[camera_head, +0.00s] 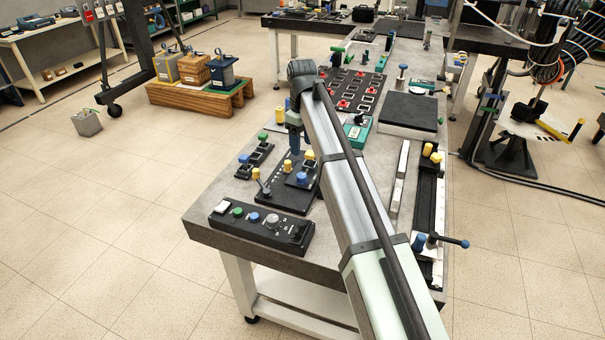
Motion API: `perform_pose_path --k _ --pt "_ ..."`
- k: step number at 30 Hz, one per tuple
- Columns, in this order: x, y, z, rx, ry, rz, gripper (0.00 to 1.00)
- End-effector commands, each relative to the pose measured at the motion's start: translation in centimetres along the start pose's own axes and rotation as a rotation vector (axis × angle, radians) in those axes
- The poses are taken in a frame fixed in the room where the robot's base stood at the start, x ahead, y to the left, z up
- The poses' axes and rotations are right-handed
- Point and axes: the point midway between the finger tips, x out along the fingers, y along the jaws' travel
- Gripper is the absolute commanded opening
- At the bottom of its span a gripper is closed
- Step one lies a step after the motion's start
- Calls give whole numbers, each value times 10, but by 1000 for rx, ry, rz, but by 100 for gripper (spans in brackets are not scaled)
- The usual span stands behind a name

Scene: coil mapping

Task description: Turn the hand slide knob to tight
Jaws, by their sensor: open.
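My gripper (295,148) points down at the end of my arm, above the back of a black panel (283,196). It is open; its fingertips are small and partly lost against the dark panel. The panel carries yellow knobs, a blue knob (302,178) and a yellow-topped lever (259,182) at its left. A long black slide rail (427,205) lies along the right table edge, with yellow knobs (428,150) at its far end and a blue-ended crank handle (442,241) near its front. I cannot tell which of these is the hand slide knob, or its setting.
A button box (260,228) sits at the table's front left, and a small knob strip (255,160) behind it. A dark grey block (408,113) and a red-button panel (353,90) stand farther back. My arm crosses the table and hides its middle.

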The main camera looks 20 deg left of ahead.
Motion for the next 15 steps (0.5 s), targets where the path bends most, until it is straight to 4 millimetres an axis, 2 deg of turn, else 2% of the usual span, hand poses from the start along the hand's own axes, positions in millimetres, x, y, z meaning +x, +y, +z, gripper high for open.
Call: perform_pose_path --k 15 --pt "89 0 1 2 0 -1 60"
